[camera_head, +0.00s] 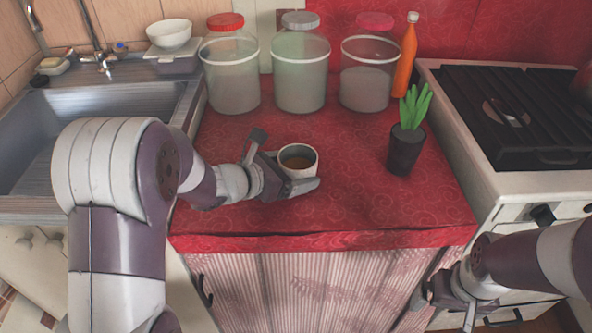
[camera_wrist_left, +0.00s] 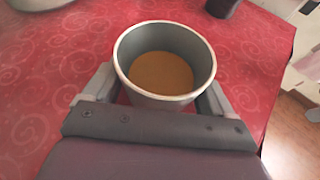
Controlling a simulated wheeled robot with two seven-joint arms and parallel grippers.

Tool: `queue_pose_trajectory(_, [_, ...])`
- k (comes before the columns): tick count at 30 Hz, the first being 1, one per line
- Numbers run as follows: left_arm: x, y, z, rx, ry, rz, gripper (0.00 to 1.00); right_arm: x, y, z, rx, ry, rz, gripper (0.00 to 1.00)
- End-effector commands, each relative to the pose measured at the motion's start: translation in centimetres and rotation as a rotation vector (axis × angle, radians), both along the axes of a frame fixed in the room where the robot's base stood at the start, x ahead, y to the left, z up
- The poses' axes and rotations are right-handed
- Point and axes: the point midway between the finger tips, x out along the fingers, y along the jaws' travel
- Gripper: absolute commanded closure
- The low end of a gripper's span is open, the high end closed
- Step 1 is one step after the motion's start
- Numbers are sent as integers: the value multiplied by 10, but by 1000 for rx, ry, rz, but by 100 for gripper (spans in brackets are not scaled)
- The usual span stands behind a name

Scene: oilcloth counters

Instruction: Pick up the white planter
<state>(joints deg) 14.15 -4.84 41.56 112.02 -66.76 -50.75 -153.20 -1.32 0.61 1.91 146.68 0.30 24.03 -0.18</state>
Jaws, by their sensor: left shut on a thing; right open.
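The white planter (camera_head: 298,160) is a small round pot with brown soil inside. It stands upright at the middle of the red counter, near its front. In the left wrist view the planter (camera_wrist_left: 165,60) sits between the two fingers, its grey inside and brown fill visible from above. My left gripper (camera_head: 284,163) is shut on the planter, with one finger on each side. Whether the planter's base touches the counter is hard to tell. My right gripper (camera_head: 448,302) is open and empty, low in front of the counter's right end.
A dark pot with a green plant (camera_head: 404,152) stands to the right on the red counter (camera_head: 340,210). Three large jars (camera_head: 300,80) and an orange bottle (camera_head: 405,55) stand at the back. A stove (camera_head: 510,120) is at right, a sink (camera_head: 60,115) at left.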

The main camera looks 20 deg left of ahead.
Motion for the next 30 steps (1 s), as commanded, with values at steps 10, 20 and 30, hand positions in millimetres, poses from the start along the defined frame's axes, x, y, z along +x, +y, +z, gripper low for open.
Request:
queue_pose_trajectory(10, [0,-4,47,1,-6,-3,48,0,0,14,0,0,0,0])
queue_pose_trajectory(20, [-5,-83,90,0,-6,-7,48,0,0,14,0,0,0,0])
queue_pose_trajectory(30, [-6,-117,110,-1,-2,1,48,0,0,15,0,0,0,0])
